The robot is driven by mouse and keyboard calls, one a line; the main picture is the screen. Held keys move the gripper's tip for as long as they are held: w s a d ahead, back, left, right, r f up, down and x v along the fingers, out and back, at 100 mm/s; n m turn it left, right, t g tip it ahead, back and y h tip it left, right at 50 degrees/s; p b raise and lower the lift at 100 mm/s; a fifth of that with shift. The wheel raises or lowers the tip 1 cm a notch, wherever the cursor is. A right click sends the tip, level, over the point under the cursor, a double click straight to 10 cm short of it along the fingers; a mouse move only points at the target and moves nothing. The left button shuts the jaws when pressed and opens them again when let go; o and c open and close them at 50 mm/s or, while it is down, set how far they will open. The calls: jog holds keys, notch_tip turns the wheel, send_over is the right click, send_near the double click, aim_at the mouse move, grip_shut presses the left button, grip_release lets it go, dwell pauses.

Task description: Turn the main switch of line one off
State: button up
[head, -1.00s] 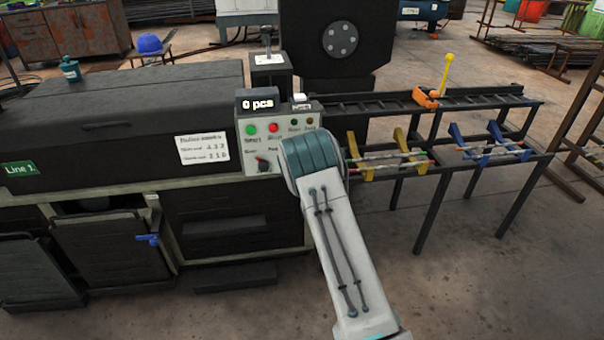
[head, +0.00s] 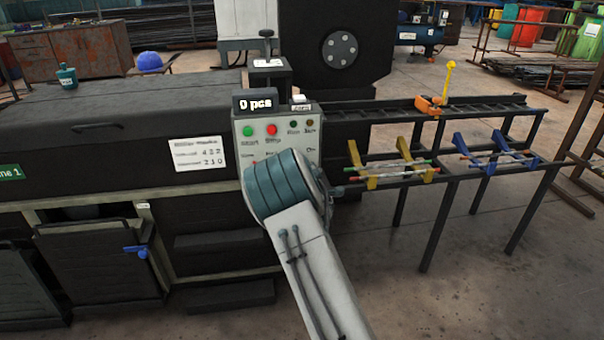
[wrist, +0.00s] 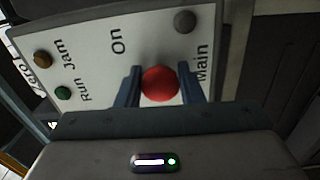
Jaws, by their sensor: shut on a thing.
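The control panel (head: 279,113) stands at the right end of the dark machine with the green Line 1 sign (head: 10,172), partly cut off in the head view. In the wrist view the panel face (wrist: 110,55) appears turned sideways. A round red knob (wrist: 159,84) sits there between the words "On" and "Main". My gripper (wrist: 159,78) has one blue-grey finger on each side of this knob and is shut on it. The knob's pointer direction cannot be made out. In the head view my arm hides the gripper and the panel's lower part.
Green (head: 247,131) and red (head: 271,130) buttons sit on the upper panel. A grey round part (wrist: 185,21) is near the knob. Yellow (head: 378,165) and blue (head: 478,148) brackets stand on the rack at right. Floor is open in front of the rack.

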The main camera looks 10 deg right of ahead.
jog(key=shift+n, duration=0.3)
dwell(0.4)
jog(key=o, duration=0.9)
jog(key=shift+o, duration=0.2)
jog(key=s+p, duration=0.1)
jog(key=s, duration=1.2)
jog(key=shift+s, duration=0.4)
